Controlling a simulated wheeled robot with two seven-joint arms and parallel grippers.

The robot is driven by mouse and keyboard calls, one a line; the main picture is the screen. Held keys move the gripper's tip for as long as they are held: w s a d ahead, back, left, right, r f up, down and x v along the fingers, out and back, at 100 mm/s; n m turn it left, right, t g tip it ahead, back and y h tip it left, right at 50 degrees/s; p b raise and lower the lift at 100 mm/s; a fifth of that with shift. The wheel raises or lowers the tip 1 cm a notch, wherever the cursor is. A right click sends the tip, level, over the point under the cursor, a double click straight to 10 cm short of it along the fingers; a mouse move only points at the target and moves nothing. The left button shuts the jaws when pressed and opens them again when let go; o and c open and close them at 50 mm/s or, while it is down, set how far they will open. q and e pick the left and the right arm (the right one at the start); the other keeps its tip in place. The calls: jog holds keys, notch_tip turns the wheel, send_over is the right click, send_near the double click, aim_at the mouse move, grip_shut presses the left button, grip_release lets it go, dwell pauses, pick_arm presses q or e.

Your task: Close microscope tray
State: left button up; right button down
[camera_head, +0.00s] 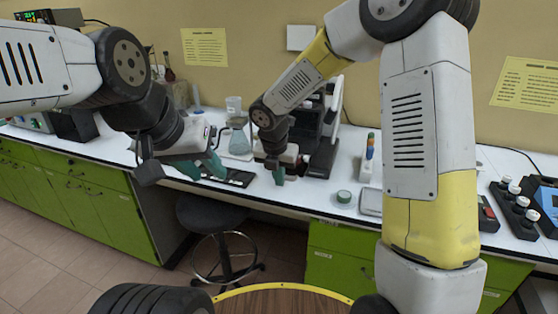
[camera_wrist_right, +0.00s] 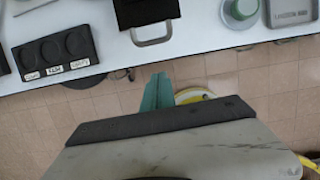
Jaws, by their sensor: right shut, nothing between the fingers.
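The black microscope (camera_head: 322,130) stands on the white bench, partly hidden behind my right arm. In the right wrist view a dark tray (camera_wrist_right: 146,10) with a grey loop handle (camera_wrist_right: 153,38) lies near the bench's front edge; whether it is slid out cannot be told. My right gripper (camera_head: 279,176) is shut and empty in front of the microscope. Its teal fingers (camera_wrist_right: 157,92) point at the handle from just off the bench edge, with a gap between. My left gripper (camera_head: 204,168) has its teal fingers apart, above the bench to the left.
A black holder (camera_wrist_right: 55,52) with three round wells and labels lies left of the tray. A green round dish (camera_head: 344,197) and a grey tray (camera_head: 370,202) lie to the right. A flask (camera_head: 240,140) stands behind. A stool (camera_head: 222,215) is below the bench.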

jog(key=w, duration=0.1)
jog(key=w+f, duration=0.1)
jog(key=w+d+f, duration=0.1)
jog(key=w, duration=0.1)
jog(key=shift+d, duration=0.1)
